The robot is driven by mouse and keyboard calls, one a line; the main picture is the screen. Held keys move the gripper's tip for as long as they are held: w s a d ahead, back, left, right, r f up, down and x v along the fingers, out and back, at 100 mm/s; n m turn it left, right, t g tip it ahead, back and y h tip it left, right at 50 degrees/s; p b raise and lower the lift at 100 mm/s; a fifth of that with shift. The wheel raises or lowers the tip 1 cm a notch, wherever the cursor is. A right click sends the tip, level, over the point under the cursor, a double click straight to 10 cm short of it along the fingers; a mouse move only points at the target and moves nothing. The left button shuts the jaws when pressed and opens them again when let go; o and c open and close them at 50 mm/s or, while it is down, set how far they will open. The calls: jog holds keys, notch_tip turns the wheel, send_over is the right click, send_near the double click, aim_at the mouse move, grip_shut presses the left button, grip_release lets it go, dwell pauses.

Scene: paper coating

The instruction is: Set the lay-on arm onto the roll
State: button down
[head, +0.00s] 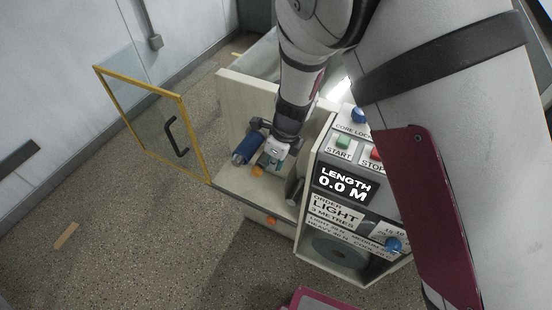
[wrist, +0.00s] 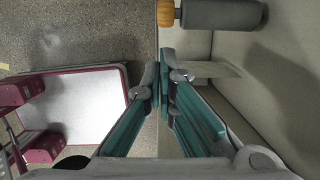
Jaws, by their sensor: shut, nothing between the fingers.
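My gripper (head: 268,166) is shut and empty, low inside the open bay of the machine, beside a blue roll (head: 246,149). In the wrist view its teal fingers (wrist: 164,78) meet near the middle of the picture. A grey roller (wrist: 222,14) with an orange knob (wrist: 166,13) on its end lies beyond the fingertips, with a visible gap. An orange knob (head: 257,171) also shows beside the gripper in the head view. I cannot tell for sure which part is the lay-on arm; my gripper and wrist hide part of the bay.
A yellow-framed clear door (head: 184,141) with a black handle stands open at the left. The control panel (head: 347,185) stands close right of my gripper, with a display reading "LENGTH 0.0 M" and START and STOP buttons. The floor (head: 150,235) in front is mostly clear.

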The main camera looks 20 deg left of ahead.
aim_at(265, 159)
jog(key=x, duration=0.7)
jog(key=shift+a, duration=0.1)
jog(key=shift+a+r+p, duration=0.25)
jog(key=shift+a+p, duration=0.3)
jog(key=shift+a, duration=0.65)
jog(key=shift+r, duration=0.1)
